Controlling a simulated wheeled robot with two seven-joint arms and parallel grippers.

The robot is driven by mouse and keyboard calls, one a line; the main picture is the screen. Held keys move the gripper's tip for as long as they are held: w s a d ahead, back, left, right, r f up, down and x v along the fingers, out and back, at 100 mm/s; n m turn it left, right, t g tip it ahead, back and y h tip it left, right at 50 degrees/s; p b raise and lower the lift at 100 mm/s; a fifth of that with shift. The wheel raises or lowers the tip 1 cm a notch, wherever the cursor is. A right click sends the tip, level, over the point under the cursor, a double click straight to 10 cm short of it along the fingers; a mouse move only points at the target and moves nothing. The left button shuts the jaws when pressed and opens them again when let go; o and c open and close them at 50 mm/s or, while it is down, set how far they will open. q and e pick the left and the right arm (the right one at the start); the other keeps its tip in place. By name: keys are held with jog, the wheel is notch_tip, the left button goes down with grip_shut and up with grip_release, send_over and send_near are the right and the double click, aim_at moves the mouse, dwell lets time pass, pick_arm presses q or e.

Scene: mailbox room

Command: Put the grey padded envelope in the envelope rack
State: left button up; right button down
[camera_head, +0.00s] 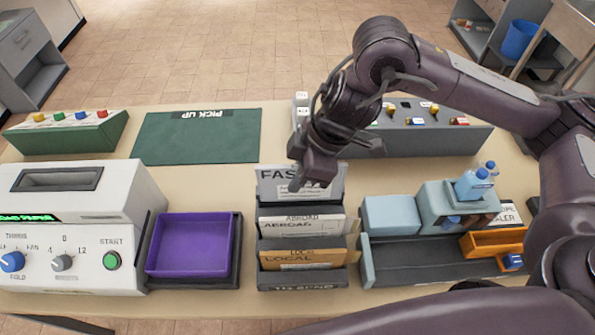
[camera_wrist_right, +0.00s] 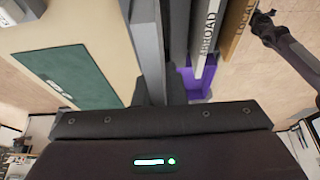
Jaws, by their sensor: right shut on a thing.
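The grey padded envelope (camera_head: 318,184), marked FAST, stands upright at the back of the dark envelope rack (camera_head: 302,283). My right gripper (camera_head: 312,177) is shut on its upper edge from above. In the right wrist view the grey envelope (camera_wrist_right: 147,35) runs up from the jaws, beside the ABROAD envelope (camera_wrist_right: 207,40). My left gripper (camera_wrist_right: 265,22) shows small and dark at that view's upper right; its jaws are unclear.
A brown LOCAL envelope (camera_head: 302,258) stands nearer in the rack. A purple tray (camera_head: 190,244) and a white machine (camera_head: 70,215) are to the left. A green PICK UP mat (camera_head: 195,140) lies empty behind.

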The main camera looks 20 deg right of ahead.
aim_at(292, 199)
jog(key=shift+f, duration=0.25)
jog(key=shift+f+b, duration=1.5)
jog(key=shift+f, duration=0.85)
jog(key=c, duration=1.4)
grip_release()
jog(key=shift+r, duration=0.15)
notch_tip(292, 199, up, 7)
jog(key=p, duration=0.7)
jog(key=shift+s, duration=0.1)
